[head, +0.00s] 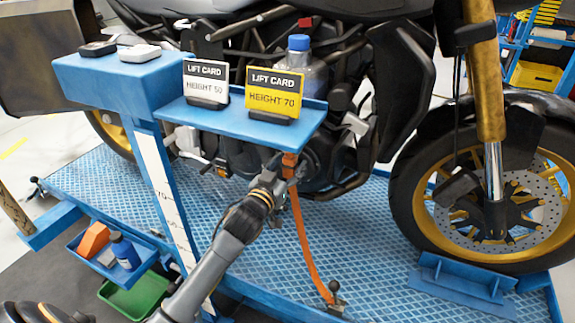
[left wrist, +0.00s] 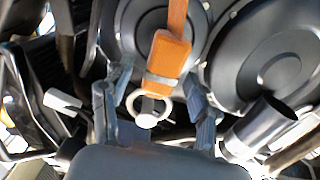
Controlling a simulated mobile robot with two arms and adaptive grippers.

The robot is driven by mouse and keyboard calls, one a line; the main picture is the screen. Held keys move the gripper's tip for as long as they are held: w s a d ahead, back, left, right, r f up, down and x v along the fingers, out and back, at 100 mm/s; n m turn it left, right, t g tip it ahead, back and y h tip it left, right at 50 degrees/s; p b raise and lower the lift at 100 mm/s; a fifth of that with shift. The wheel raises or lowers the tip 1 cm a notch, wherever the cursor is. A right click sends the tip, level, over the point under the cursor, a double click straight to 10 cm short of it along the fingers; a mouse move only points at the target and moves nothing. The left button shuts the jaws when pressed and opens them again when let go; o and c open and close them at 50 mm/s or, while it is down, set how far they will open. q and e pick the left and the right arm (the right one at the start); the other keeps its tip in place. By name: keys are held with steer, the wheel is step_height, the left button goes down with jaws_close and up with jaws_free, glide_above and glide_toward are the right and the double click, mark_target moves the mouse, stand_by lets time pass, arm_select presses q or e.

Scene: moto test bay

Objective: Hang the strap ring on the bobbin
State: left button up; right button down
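The orange strap (head: 303,232) runs from a dark post on the platform up to my left gripper (head: 278,172). In the left wrist view its orange end block (left wrist: 168,55) has a grey band, with a pale strap ring (left wrist: 163,107) below it. A small grey stub (left wrist: 149,104), possibly the bobbin, shows inside the ring's outline. I cannot tell whether the ring hangs on it. My left gripper's fingers (left wrist: 157,88) stand apart on either side of the block and ring, with visible gaps. My right gripper is not in view.
A blue shelf (head: 235,117) with a white card (head: 205,82), a yellow card (head: 275,92) and a blue-capped bottle (head: 310,75) is just above my left gripper. The motorcycle's engine and front wheel (head: 480,205) are close behind and right. The blue platform (head: 375,240) is mostly clear.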

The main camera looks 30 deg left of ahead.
arm_select(q)
steer(key=shift+s, duration=0.15)
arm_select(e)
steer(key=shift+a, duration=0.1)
